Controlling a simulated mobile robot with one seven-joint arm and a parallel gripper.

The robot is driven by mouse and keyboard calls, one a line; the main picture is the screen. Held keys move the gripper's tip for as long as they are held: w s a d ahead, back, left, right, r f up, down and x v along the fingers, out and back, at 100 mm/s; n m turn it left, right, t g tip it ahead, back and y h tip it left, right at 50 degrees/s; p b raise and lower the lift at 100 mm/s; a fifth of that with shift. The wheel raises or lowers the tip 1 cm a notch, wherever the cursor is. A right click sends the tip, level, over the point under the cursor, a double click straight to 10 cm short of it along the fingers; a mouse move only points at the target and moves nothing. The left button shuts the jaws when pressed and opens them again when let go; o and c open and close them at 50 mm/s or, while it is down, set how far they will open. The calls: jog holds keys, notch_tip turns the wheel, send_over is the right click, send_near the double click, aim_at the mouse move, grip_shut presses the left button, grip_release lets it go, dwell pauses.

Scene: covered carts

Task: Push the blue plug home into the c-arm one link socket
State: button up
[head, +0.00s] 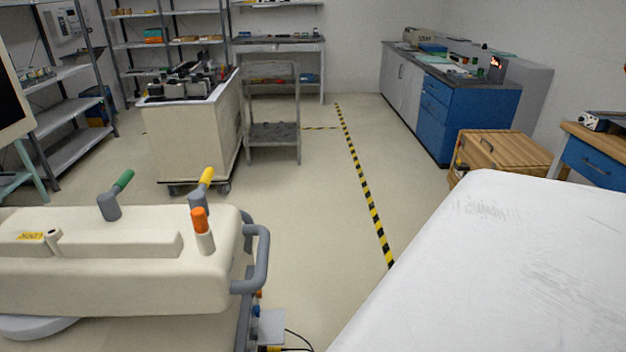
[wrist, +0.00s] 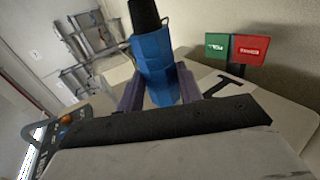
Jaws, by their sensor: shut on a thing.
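My gripper (wrist: 160,92) shows in the wrist view, its two purple-grey fingers shut on the blue plug (wrist: 158,68). The plug is a stepped blue cylinder with a black end (wrist: 144,15) pointing up in the picture. The head view does not show my gripper or the plug. A cream covered cart (head: 110,285) with green, yellow and orange-topped levers fills the left front of the head view. Small coloured fittings (head: 257,300) sit on its right side. I cannot make out which is the c-arm one link socket.
A grey handle (head: 262,260) sticks out from the cart's right end, with black cables (head: 297,337) below. A white-covered surface (head: 500,270) fills the right front. In the wrist view, a green and red sign (wrist: 235,48) stands right of the plug.

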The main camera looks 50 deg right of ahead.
jog(key=shift+w+a, duration=0.1)
jog(key=shift+w+a, duration=0.9)
jog(key=shift+w, duration=0.15)
jog(key=shift+w+a, duration=0.85)
jog(key=shift+w, duration=0.2)
jog(key=shift+r+p, duration=0.15)
jog(key=shift+p, duration=1.1)
jog(key=shift+w+a+p, duration=0.9)
jog(key=shift+w+a, duration=0.5)
jog(key=shift+w, duration=0.1)
dwell(0.8)
